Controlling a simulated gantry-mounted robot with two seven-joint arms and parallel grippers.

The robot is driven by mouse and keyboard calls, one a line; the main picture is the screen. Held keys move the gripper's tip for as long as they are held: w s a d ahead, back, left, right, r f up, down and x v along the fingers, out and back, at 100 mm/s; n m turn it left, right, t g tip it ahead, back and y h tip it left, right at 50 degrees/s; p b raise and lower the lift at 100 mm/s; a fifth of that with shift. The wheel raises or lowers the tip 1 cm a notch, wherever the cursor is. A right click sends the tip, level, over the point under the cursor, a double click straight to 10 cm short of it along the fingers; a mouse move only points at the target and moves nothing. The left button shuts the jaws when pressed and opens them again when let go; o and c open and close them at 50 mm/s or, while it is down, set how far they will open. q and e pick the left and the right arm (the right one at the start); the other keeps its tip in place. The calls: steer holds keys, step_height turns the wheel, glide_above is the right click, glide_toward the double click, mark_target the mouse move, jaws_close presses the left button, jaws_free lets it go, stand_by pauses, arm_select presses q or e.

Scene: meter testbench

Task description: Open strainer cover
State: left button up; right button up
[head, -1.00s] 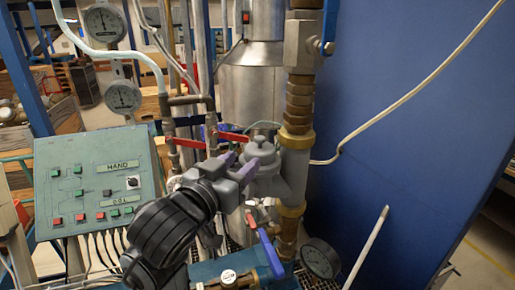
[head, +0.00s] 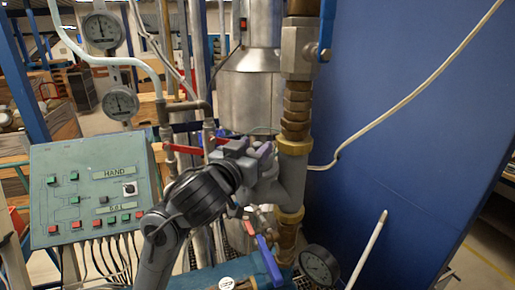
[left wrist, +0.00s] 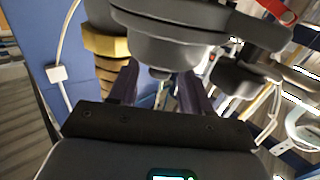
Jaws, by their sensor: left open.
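The grey strainer body (head: 291,178) is an angled branch on the brass-fitted vertical pipe. In the head view its cover is mostly hidden behind my left gripper (head: 262,150). In the left wrist view the round grey strainer cover (left wrist: 165,42) fills the top, with a small knob at its centre. My left gripper (left wrist: 160,85) is open, its two dark fingers on either side of the knob. I cannot tell whether the fingers touch the cover. My right gripper is not in view.
Red-handled valves (head: 182,149) stand left of the gripper, close by. A blue valve handle (head: 269,257) and a pressure gauge (head: 318,265) sit below. A green control panel (head: 92,187) is at left. A blue wall (head: 420,130) with a white cable closes the right side.

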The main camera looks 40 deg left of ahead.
arm_select(q)
steer(key=shift+x, duration=1.1)
jaws_close()
